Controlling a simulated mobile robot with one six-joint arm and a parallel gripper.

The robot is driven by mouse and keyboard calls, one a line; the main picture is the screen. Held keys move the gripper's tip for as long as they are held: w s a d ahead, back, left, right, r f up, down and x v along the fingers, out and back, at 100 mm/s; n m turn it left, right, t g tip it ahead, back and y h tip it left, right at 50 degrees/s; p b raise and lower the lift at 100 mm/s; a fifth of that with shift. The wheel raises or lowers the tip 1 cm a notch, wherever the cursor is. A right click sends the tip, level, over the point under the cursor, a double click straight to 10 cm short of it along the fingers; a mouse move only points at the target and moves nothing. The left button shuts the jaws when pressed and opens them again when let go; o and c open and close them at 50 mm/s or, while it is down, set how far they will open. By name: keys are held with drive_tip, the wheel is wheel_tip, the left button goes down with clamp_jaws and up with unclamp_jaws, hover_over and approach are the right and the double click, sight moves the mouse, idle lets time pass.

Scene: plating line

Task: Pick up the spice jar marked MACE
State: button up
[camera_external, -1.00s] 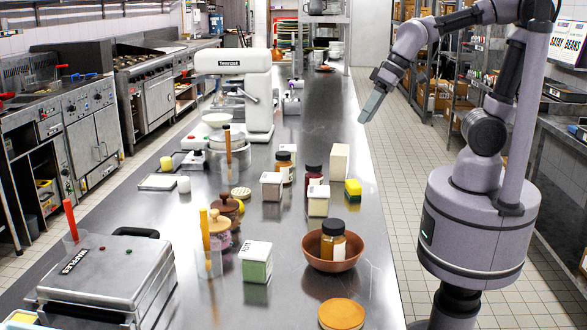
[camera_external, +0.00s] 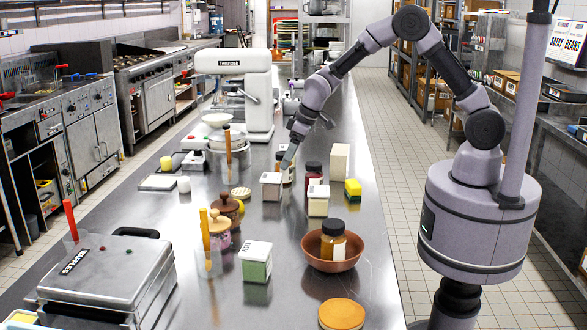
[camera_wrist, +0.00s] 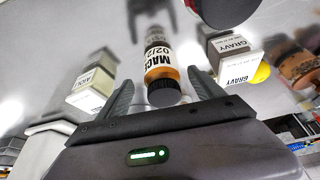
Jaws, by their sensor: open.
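The MACE jar (camera_wrist: 160,62) has an amber body, a white label and a dark lid. In the wrist view it lies in the gap between the two fingers of my gripper (camera_wrist: 161,78), with its lid toward the palm. The fingers stand apart on either side, and no grip on the jar shows. In the external view my gripper (camera_external: 288,162) is low over the counter, right at the jar (camera_external: 287,177), and hides much of its upper part.
A white-topped box (camera_external: 271,186) stands close to the jar. Nearby are a dark-lidded red jar (camera_external: 314,175), another box (camera_external: 318,201) and a tall cream block (camera_external: 339,162). The wrist view shows an AIOLI box (camera_wrist: 90,90) left and a GRAVY box (camera_wrist: 236,68) right.

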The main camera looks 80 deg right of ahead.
drive_tip(key=b+x, duration=0.1)
drive_tip(key=x, duration=0.4)
drive_tip(key=shift+a+b, duration=0.1)
drive_tip(key=shift+b, duration=0.25)
drive_tip(key=shift+r, duration=0.2)
drive_tip(key=c, duration=0.3)
clamp_jaws()
